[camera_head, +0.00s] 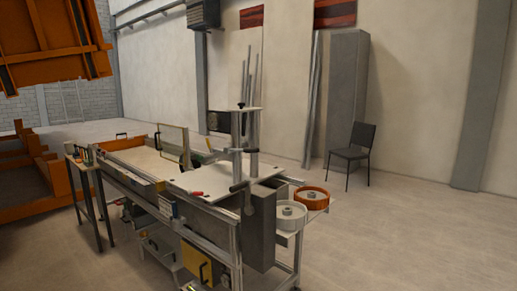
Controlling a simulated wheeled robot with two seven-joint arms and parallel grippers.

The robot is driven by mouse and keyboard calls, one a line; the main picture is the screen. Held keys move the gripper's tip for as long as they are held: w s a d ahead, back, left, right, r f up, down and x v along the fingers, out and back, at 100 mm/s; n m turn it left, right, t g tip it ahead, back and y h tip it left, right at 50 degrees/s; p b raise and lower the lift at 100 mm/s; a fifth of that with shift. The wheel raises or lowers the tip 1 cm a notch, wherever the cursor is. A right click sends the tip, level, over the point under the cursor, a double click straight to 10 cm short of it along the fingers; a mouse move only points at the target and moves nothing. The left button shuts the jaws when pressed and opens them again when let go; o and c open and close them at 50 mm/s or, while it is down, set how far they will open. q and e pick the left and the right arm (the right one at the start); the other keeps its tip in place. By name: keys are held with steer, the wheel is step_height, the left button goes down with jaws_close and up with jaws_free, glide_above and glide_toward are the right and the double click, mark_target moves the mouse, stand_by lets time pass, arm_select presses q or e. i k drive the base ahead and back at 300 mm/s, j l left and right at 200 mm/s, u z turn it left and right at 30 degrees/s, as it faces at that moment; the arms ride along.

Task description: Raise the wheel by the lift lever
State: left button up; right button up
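The sandbed machine (180,205) stands in the middle of the view, some way off. It has a pale bed (145,162) on its left part and a light top plate (215,178) on its right part. A post frame (237,145) with a dark knob on top rises from the plate. A dark bar handle (239,186) sits at the plate's front edge. I cannot tell which part is the lift lever. An orange wheel (312,198) and a pale wheel (288,217) lie flat on a side rack. Neither of my grippers is in view.
A small side table (83,166) with small items stands at the machine's left. A dark chair (353,153) and a grey cabinet (347,95) stand by the back wall. A large orange frame (50,45) is at the left. The floor at the right is clear.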

mark_target(228, 150)
steer(key=i+l+z, duration=0.1)
steer(key=i, duration=0.75)
steer(key=i+l, duration=0.3)
steer(key=i, duration=0.55)
steer(key=i+l+z, duration=0.15)
steer(key=i, duration=0.7)
